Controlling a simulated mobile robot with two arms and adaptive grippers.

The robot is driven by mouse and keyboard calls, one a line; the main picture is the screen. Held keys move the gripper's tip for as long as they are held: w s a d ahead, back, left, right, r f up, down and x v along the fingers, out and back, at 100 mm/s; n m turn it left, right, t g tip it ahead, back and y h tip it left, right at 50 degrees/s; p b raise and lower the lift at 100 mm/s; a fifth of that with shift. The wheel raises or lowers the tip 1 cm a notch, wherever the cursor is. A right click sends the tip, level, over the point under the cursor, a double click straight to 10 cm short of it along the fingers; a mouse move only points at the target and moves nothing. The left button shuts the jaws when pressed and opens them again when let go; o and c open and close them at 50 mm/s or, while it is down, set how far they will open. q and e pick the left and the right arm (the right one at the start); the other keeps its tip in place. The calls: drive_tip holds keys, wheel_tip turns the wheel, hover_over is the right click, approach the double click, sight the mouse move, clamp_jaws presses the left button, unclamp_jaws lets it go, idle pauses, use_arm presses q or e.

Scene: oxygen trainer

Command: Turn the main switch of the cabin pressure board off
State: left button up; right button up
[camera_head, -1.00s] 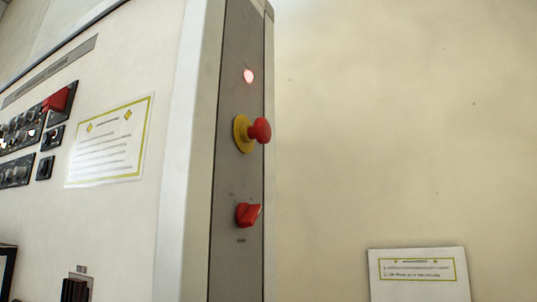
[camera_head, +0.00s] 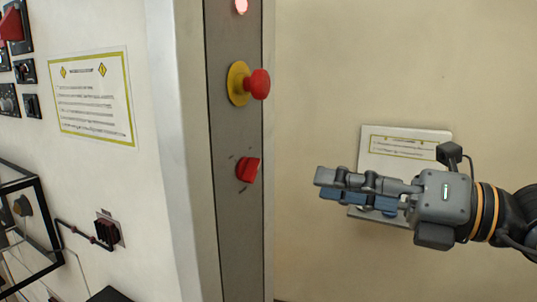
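A red rotary switch (camera_head: 247,170) sits low on a narrow grey side panel (camera_head: 233,222), with small marks around it too small to read. It looks like the main switch. Above it on the same panel are a red mushroom button (camera_head: 257,84) on a yellow base and a lit lamp (camera_head: 241,6). My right gripper (camera_head: 323,184) comes in from the right, its fingers pointing left towards the switch, clear of it in the picture. Its fingers overlap side-on, so I cannot tell how far apart they are. My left gripper is not in view.
A notice plate (camera_head: 403,140) on the beige wall is partly hidden behind my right gripper. On the left, the cabinet front carries a yellow-edged sign (camera_head: 92,97), black switches (camera_head: 31,105), a dark connector (camera_head: 107,229) and a dark-framed box (camera_head: 30,222).

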sight(257, 171)
drive_tip(key=p+x, duration=0.4)
drive_tip(key=x, duration=0.5)
drive_tip(key=shift+a+r, duration=0.15)
drive_tip(key=shift+a, duration=0.1)
drive_tip(key=shift+w+a, duration=0.25)
drive_tip(key=shift+a, duration=0.1)
clamp_jaws()
